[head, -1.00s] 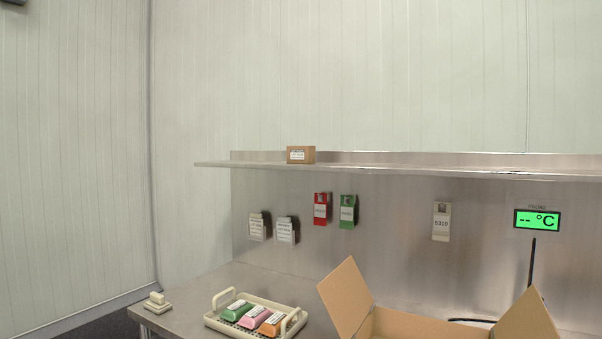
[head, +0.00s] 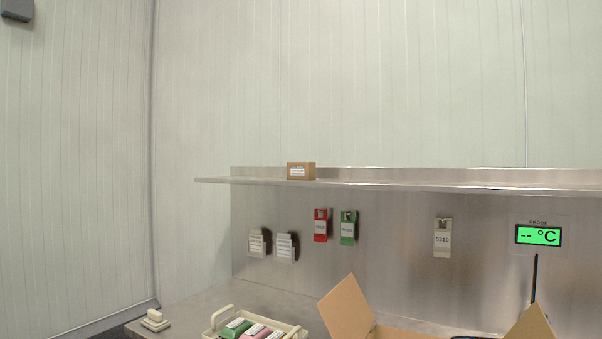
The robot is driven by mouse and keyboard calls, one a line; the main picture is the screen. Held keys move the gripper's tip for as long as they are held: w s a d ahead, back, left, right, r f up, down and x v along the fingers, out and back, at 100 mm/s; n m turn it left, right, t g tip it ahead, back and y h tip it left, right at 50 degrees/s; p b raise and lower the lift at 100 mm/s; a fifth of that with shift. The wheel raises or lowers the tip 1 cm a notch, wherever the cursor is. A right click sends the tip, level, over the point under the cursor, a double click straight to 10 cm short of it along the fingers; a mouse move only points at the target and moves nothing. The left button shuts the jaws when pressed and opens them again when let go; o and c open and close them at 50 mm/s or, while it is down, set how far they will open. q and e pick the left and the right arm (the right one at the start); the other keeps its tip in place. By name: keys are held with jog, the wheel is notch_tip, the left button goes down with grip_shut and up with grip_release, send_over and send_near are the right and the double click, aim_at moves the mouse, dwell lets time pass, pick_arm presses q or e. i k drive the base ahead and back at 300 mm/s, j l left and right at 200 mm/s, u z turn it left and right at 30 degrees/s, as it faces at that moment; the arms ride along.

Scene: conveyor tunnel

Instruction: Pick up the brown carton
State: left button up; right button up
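The brown carton (head: 301,171) is a small box with a white label on its front. It sits upright on the steel wall shelf (head: 420,187), towards the shelf's left end. Nothing touches it from the sides. Neither of my grippers shows in the head view.
Below the shelf is a steel bench (head: 205,305) with a cream tray (head: 222,314) of coloured packs and a large open cardboard box (head: 347,308). Red (head: 321,225) and green (head: 348,227) tags hang on the back panel, left of a lit display (head: 538,235). The shelf right of the carton is clear.

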aim_at(295, 171)
jog(key=i+j, duration=0.2)
jog(key=j, duration=0.3)
jog(key=i+j, duration=0.2)
jog(key=j, duration=0.35)
jog(key=i+j+z, duration=0.1)
jog(key=j, duration=0.4)
jog(key=i+j, duration=0.25)
jog(key=j, duration=0.3)
jog(key=i+j+z, duration=0.1)
jog(key=j, duration=0.45)
jog(key=i+j, duration=0.2)
jog(key=j, duration=0.35)
jog(key=i+j, duration=0.15)
jog(key=j, duration=0.4)
jog(key=i+j+z, duration=0.1)
jog(key=j, duration=0.45)
jog(key=i+l, duration=0.05)
